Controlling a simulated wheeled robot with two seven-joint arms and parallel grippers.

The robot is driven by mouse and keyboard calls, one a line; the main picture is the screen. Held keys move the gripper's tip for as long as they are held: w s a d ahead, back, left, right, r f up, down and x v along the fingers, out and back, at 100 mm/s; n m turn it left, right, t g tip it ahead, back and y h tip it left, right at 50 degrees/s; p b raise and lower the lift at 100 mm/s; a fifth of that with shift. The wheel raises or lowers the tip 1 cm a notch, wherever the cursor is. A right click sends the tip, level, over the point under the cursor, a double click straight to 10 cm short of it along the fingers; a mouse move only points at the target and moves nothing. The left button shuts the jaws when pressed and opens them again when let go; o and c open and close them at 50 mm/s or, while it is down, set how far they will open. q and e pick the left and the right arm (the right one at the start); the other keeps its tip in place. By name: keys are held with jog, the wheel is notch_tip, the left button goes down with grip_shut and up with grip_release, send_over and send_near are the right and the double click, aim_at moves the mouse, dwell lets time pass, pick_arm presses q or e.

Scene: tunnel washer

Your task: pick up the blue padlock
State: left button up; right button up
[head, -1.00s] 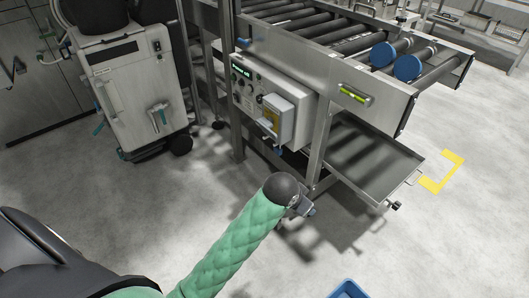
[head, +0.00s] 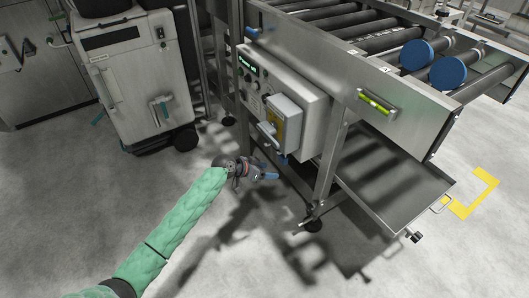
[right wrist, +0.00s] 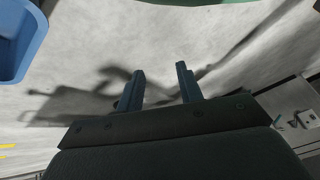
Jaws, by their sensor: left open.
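A small blue thing, probably the padlock (head: 283,159), hangs at the lower edge of the grey switch box (head: 284,120) on the washer's control panel. It is too small to make out its shackle. My left gripper (head: 270,175) is just below and left of it in the head view, apart from it as far as I can tell. Its jaws are open and look empty. My right gripper (right wrist: 161,85) shows in the right wrist view with its two blue fingers apart and only floor between them.
The roller conveyor (head: 350,35) with two blue discs stands above a low metal tray (head: 385,185). A steel leg (head: 328,170) stands right of the panel. A wheeled grey cabinet (head: 130,80) is at left. A blue bin (right wrist: 18,40) shows in the right wrist view. Floor in front is clear.

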aim_at(281, 158)
pick_arm(q)
jog(key=shift+w+d+f+m+t+h, duration=0.15)
jog(key=shift+w+d+m+t, duration=0.15)
jog(key=shift+w+d, duration=0.75)
jog(key=shift+w+d+r+m+t+h, duration=0.15)
jog(key=shift+w+d+t, duration=0.45)
jog(key=shift+w, duration=0.6)
jog(key=shift+w+d+f+m+t+h, duration=0.15)
jog(key=shift+w+d+m+t, duration=0.1)
jog(key=shift+w+d, duration=0.85)
jog(key=shift+a, duration=0.1)
pick_arm(e)
jog(key=w, duration=0.1)
jog(key=w+r+t, duration=0.2)
jog(key=shift+w+a+y, duration=0.15)
jog(key=shift+a+y, duration=0.15)
jog(key=shift+a, duration=0.05)
pick_arm(q)
jog(key=c, duration=1.1)
pick_arm(e)
jog(key=shift+d, duration=0.1)
